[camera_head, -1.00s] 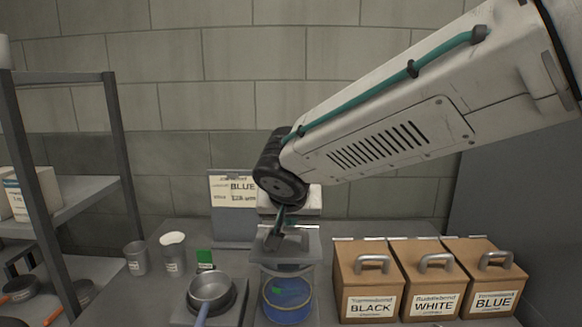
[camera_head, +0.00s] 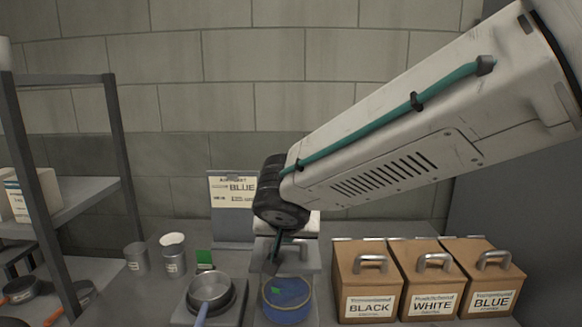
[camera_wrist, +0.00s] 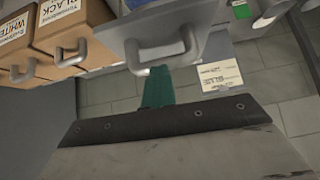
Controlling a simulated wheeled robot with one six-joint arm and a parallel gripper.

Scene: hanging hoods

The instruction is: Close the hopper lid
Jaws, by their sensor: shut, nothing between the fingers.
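My gripper (camera_head: 271,266) is shut and empty, pointing down at the left part of the lid, beside the handle. Its teal fingers (camera_wrist: 158,86) reach close to the handle in the wrist view. I cannot tell whether they touch the lid.
Brown boxes labelled black (camera_head: 368,306), white (camera_head: 432,303) and blue (camera_head: 492,299) stand to the right. A pan (camera_head: 211,290) on a scale is to the left, with cups (camera_head: 174,262) behind. A sign (camera_head: 232,194) stands at the back. A shelf rack (camera_head: 85,207) is far left.

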